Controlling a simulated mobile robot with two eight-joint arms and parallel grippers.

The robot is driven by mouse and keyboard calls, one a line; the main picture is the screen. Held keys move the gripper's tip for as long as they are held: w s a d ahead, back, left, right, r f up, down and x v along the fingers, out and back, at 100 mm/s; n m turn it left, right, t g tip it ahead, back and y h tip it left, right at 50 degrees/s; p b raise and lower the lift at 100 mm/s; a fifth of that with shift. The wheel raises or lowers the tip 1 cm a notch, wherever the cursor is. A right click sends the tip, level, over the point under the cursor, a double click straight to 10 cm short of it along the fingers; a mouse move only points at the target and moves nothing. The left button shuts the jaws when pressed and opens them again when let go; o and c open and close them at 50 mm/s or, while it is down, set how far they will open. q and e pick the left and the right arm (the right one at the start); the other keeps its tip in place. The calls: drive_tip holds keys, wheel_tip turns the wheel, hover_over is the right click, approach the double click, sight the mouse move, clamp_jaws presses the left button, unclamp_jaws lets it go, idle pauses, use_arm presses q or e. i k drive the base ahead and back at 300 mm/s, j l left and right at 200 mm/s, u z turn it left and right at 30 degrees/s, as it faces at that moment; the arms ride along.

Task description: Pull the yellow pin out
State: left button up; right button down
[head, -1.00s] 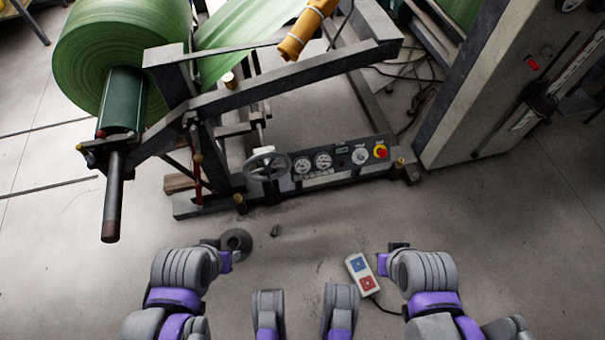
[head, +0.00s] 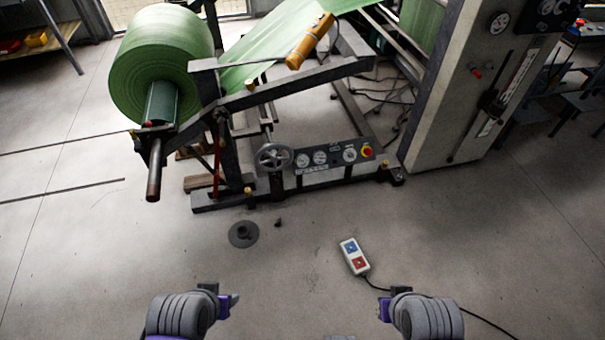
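In the head view, several small yellow or brass-coloured parts sit on the roll stand: one on the upper beam (head: 249,83), one at the foot of the left post (head: 248,190) and one at the base's right end (head: 384,164). I cannot tell which one is the pin. A green sack roll (head: 160,66) hangs on its shaft (head: 154,170) at the stand's left. My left gripper (head: 229,299) and my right gripper (head: 383,295) are low in the view, over the floor and well apart from the stand. Nothing shows in either; their finger gaps are unclear.
A pendant with blue and red buttons (head: 354,257) lies on the floor, its cable running right. A dark round flanged part (head: 243,234) lies on the floor. The stand carries a handwheel (head: 273,157) and a control panel (head: 330,156). A grey machine cabinet (head: 440,110) stands right.

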sight(131, 132)
drive_tip(key=i+j+u, duration=0.15)
drive_tip(key=j+u, duration=0.2)
drive_tip(key=i+j+u, duration=0.5)
drive_tip(key=j+u, duration=0.15)
drive_tip(key=j, duration=0.1)
